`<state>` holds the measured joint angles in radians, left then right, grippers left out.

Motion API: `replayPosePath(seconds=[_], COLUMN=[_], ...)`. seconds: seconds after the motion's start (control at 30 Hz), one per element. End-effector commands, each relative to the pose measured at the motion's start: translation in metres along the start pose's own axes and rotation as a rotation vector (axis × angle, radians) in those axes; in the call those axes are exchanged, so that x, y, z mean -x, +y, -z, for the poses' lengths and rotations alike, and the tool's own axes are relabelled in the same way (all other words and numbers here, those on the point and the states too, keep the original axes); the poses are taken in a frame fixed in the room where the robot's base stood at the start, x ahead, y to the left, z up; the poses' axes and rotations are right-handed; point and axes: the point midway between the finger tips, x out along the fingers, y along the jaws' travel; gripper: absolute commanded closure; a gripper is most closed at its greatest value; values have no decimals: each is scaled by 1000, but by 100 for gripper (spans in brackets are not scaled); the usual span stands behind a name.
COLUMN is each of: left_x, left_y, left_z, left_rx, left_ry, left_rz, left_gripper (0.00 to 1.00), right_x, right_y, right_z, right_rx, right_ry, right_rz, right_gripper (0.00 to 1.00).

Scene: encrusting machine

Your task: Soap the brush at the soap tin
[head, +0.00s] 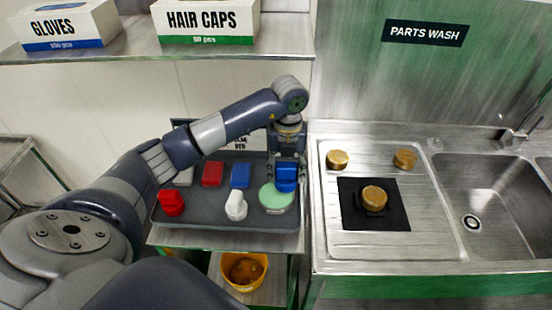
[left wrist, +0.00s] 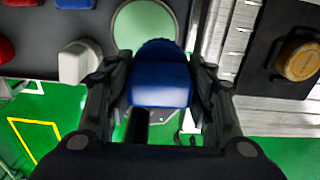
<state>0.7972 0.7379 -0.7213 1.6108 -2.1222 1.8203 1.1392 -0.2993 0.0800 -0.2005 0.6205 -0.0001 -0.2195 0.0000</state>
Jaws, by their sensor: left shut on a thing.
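My left gripper (head: 288,167) is shut on a blue brush (head: 286,182), which also shows between its fingers in the left wrist view (left wrist: 160,82). The soap tin, round with a pale green top (head: 275,198), sits at the right end of the dark tray. The brush is over the tin's back right part in the head view. The tin shows partly behind the brush in the left wrist view (left wrist: 142,22). I cannot tell whether the brush touches the soap. My right gripper is out of view.
The grey tray (head: 200,219) also holds a red brush (head: 171,203), a white brush (head: 236,206) and grey, red and blue blocks behind. To the right, the steel drainboard (head: 330,230) carries brass parts, one on a black mat (head: 352,212). A yellow bucket (head: 243,268) stands below.

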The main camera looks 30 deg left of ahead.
Motion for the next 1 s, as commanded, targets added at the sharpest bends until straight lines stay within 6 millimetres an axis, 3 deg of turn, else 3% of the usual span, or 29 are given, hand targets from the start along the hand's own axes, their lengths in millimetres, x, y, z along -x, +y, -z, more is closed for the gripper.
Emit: replayPosePath(seconds=[0.2, 0.4, 0.67, 1.0], left_x=[0, -4, -14, -47], left_y=[17, 26, 27, 27], left_z=[-13, -19, -19, -19], left_rx=[443, 661, 705, 703], left_ry=[1, -1, -1, -1], left_rz=[-2, -1, -1, 0], left_gripper=[70, 70, 70, 70], right_x=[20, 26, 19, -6], right_y=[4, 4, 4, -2], right_z=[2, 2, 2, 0], right_rx=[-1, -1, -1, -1], right_ry=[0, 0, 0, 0], right_rz=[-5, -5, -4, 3], right_gripper=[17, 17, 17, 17])
